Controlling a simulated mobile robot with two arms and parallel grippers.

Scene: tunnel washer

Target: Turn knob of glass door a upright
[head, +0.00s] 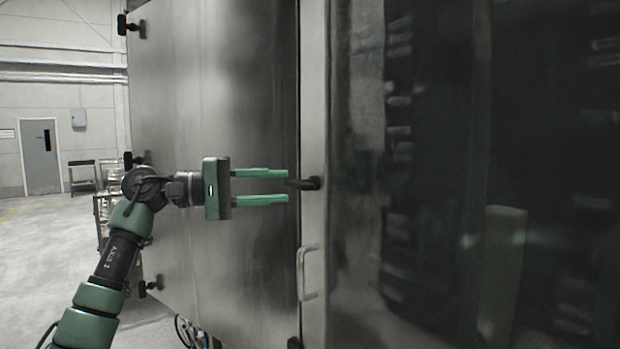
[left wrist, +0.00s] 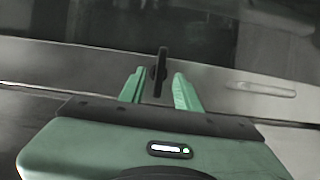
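Glass door a (head: 440,120) fills the right side of the head view, dark and reflective, with a light metal frame on its left edge. Its black knob (head: 308,183) sits on that frame, its lever lying about horizontal and pointing left. My left gripper (head: 287,185) is open and level, its green fingers pointing right at the knob. The lever's left end is at the gap between the fingertips. In the left wrist view the knob (left wrist: 161,64) stands between and just beyond the fingertips (left wrist: 157,74), apart from both as far as I can see.
A bar handle (head: 303,273) is on the door frame below the knob. A steel panel (head: 220,90) with black latches (head: 127,25) stands behind my left arm. Open floor (head: 40,270), a rack (head: 103,195) and a grey door (head: 40,155) are at the left.

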